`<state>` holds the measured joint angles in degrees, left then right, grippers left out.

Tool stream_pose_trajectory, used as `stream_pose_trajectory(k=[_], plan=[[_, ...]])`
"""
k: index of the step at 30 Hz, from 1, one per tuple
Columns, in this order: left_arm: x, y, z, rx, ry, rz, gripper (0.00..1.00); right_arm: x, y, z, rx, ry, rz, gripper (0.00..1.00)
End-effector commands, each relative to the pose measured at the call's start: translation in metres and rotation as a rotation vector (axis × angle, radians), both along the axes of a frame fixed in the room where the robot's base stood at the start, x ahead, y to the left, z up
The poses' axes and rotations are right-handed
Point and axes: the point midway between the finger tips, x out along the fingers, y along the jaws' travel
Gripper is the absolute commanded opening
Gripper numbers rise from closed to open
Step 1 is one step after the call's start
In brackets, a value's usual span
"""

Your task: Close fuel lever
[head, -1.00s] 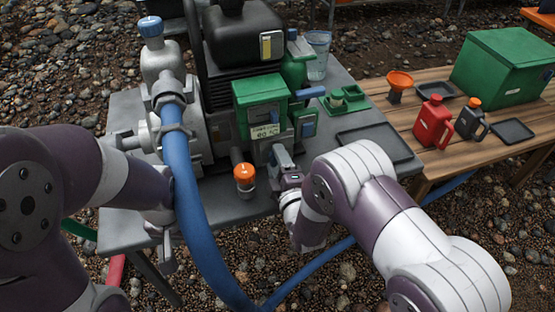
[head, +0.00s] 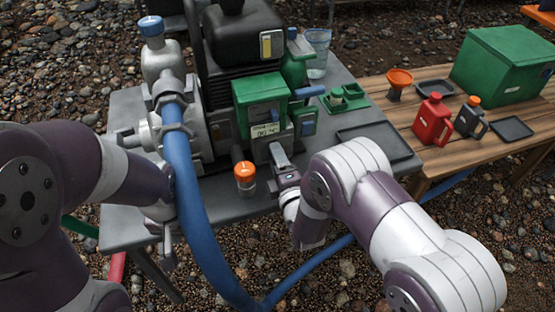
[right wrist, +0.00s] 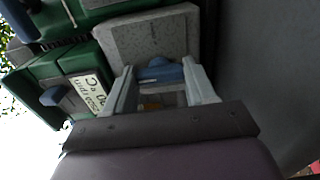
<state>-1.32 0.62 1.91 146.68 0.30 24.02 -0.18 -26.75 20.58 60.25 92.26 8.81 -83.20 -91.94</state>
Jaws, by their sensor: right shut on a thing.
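In the right wrist view, a small blue lever (right wrist: 160,70) sits at the edge of a grey block (right wrist: 150,38), between the fingers of my right gripper (right wrist: 165,85). I take this blue piece to be the fuel lever. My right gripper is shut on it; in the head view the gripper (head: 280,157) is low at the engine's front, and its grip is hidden.
The thick blue hose (head: 190,200) runs down between my arms. An orange-capped part (head: 245,176) stands just left of my right gripper. A black tray (head: 375,143) lies to the right. The wooden table (head: 440,150) holds a red jug (head: 433,120) and a green box (head: 505,65).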

Motion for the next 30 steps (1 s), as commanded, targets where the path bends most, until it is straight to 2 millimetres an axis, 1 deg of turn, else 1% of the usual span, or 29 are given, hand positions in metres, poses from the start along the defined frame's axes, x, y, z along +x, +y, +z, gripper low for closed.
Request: stream_pose_trajectory(k=[1, 2, 3, 4, 11, 14, 17, 24, 27, 30], plan=[[0.0, 0.0, 0.0, 0.0, 0.0, 0.0, 0.43, 0.0, 0.0, 0.0, -0.002, -0.001, 0.001, 0.25], [0.0, 0.0, 0.0, 0.0, 0.0, 0.0, 0.43, 0.0, 0.0, 0.0, -0.002, -0.001, 0.001, 0.58], [0.0, 0.0, 0.0, 0.0, 0.0, 0.0, 0.43, 0.0, 0.0, 0.0, -0.002, -0.001, 0.001, 0.71], [0.0, 0.0, 0.0, 0.0, 0.0, 0.0, 0.43, 0.0, 0.0, 0.0, -0.001, 0.0, 0.0, 0.81], [0.0, 0.0, 0.0, 0.0, 0.0, 0.0, 0.43, 0.0, 0.0, 0.0, 0.0, 0.0, 0.0, 0.81], [0.0, 0.0, 0.002, 0.0, 0.0, 0.0, 0.43, -0.004, -0.001, 0.0, -0.001, 0.002, 0.001, 0.81], [0.0, 0.0, 0.007, 0.0, 0.0, 0.0, 0.43, -0.019, -0.006, 0.001, -0.002, 0.005, 0.001, 0.81], [0.0, 0.0, 0.02, 0.0, 0.0, 0.0, 0.43, -0.081, -0.026, 0.002, -0.003, 0.004, 0.002, 0.81], [0.0, 0.0, 0.023, 0.0, 0.0, 0.0, 0.43, -0.102, -0.032, 0.001, -0.003, 0.003, 0.002, 0.81], [0.0, 0.0, 0.024, 0.0, 0.0, 0.0, 0.43, -0.114, -0.037, 0.0, -0.002, 0.002, 0.002, 0.81]])
